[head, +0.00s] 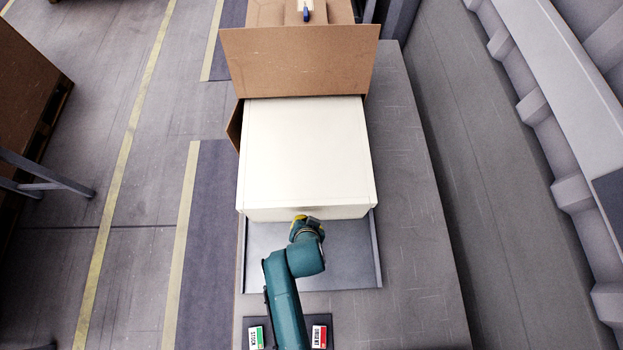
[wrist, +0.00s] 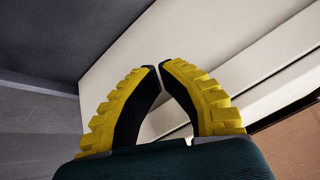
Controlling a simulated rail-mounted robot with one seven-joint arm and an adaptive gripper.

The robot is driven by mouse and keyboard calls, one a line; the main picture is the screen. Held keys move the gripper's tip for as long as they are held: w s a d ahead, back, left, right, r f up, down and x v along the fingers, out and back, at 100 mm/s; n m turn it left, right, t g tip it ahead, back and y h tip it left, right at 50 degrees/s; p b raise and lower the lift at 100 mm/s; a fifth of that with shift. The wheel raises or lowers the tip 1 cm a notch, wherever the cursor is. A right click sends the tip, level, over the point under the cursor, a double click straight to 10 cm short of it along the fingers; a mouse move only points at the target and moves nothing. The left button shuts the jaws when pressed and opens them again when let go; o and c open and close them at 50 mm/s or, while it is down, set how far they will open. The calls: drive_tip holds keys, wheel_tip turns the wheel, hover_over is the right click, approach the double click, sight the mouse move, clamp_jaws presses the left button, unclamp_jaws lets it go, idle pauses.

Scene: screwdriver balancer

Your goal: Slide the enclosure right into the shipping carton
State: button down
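The enclosure (head: 307,150) is a large white box in the middle of the head view. Its far end meets the open mouth of the brown shipping carton (head: 235,125); how deep it sits inside is hidden by the raised flap (head: 300,60). Its near end lies over a grey metal tray (head: 310,270). My gripper (head: 305,219) is at the middle of the enclosure's near face, apparently against it. In the wrist view my gripper (wrist: 159,68) has its yellow and black fingertips together with nothing between them, close to the white enclosure (wrist: 200,35); exact contact is unclear.
The tray has raised side rails (head: 375,255). Two small labelled blocks, one green and white (head: 256,338) and one red and white (head: 319,337), lie near the front. The grey bench (head: 420,220) is bare to the right. A brown box (head: 25,90) stands far left.

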drive_tip(key=shift+w+f+b, duration=0.1)
drive_tip(key=shift+w+b, duration=0.6)
drive_tip(key=shift+w, duration=0.55)
drive_tip(key=w+b, duration=0.4)
drive_tip(key=w, duration=0.3)
drive_tip(key=shift+w, duration=0.4)
drive_tip(key=w+b, duration=0.9)
drive_tip(key=shift+w+d, duration=0.1)
drive_tip(key=shift+w, duration=0.3)
drive_tip(key=shift+w+r+b, duration=0.25)
drive_tip(key=shift+w+b, duration=0.5)
drive_tip(key=shift+b, duration=0.1)
drive_tip(key=shift+s, duration=0.1)
